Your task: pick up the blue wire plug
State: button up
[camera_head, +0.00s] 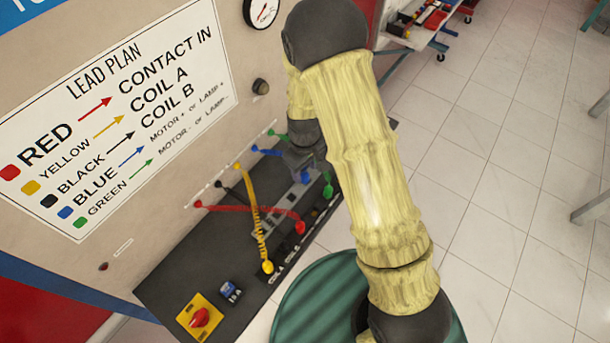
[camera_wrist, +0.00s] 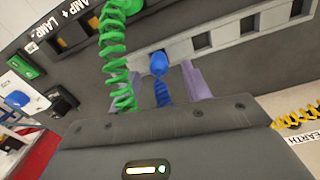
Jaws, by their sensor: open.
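The blue wire plug (camera_wrist: 158,63) shows in the wrist view against a grey strip with dark square openings. Its coiled blue wire (camera_wrist: 162,93) runs down toward my gripper. My gripper (camera_wrist: 166,76) is open, with one purple finger on each side of the blue wire. I cannot tell whether either finger touches it. In the head view, my gripper (camera_head: 303,160) is over the dark panel, partly hidden by my arm. A blue lead (camera_head: 266,152) shows just left of it there, and its other end is hard to make out.
A coiled green wire (camera_wrist: 115,60) hangs close on the left in the wrist view. Yellow (camera_head: 255,215) and red (camera_head: 250,209) leads cross the dark panel (camera_head: 185,275). A red knob on a yellow plate (camera_head: 200,316) is at the near end. The lead plan sign (camera_head: 110,115) is behind.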

aim_at(305, 172)
jog(key=shift+w+f+p, duration=0.15)
jog(key=shift+f+p, duration=0.2)
jog(key=shift+f, duration=1.25)
grip_shut()
jog(key=shift+r, duration=0.1)
notch_tip(305, 172, up, 10)
jog(key=shift+f+b, duration=0.1)
jog(key=shift+b, duration=1.1)
